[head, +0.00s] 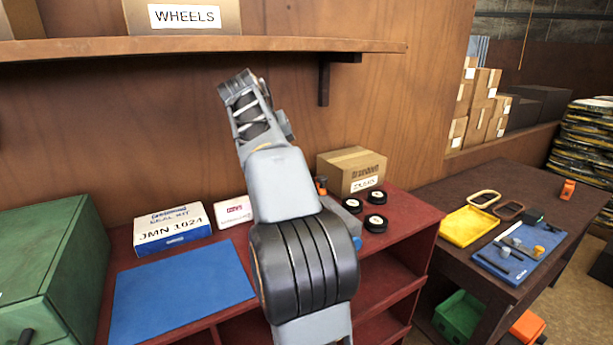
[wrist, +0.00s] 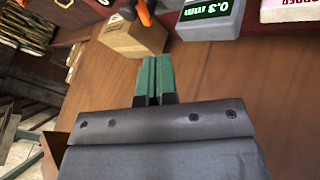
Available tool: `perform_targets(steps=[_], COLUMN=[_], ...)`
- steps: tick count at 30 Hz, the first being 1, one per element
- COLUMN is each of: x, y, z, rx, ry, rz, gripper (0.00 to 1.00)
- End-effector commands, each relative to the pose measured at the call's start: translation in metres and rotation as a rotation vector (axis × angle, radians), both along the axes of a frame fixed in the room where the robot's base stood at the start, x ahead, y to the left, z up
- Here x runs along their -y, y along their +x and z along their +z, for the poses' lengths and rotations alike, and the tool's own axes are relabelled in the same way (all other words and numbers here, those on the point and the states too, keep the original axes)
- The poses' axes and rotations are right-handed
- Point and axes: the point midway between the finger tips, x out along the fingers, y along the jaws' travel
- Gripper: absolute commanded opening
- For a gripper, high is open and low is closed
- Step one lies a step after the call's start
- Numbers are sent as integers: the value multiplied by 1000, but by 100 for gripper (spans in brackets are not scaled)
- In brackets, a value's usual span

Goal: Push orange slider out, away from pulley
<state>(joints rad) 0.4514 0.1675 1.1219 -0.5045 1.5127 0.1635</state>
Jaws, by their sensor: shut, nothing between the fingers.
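I cannot make out an orange slider with a pulley for certain. A small orange and dark part (head: 320,186) stands beside the cardboard box on the red bench, partly hidden by my arm. An orange piece also shows at the top of the wrist view (wrist: 143,11), in front of the box. Another small orange item (head: 567,189) lies on the dark table at the right. My gripper (wrist: 154,60) is shut and empty, its green fingers together. They point toward the cardboard box and a grey case, touching neither as far as I can tell.
The cardboard box (head: 352,171), black wheels (head: 376,197) and grey case (wrist: 210,19) stand close together on the red bench. A shelf (head: 200,46) juts out above. A blue mat (head: 180,290) lies bare at left. A yellow tray (head: 467,227) is on the dark table.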

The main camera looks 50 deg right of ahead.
Motion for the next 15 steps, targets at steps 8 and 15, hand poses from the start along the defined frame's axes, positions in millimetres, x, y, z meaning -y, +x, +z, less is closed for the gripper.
perform_targets(steps=[8, 15], x=[2, 24], y=[2, 4], z=[-7, -39], rx=[-1, -3], ry=[1, 3], rz=[5, 5], gripper=[0, 0])
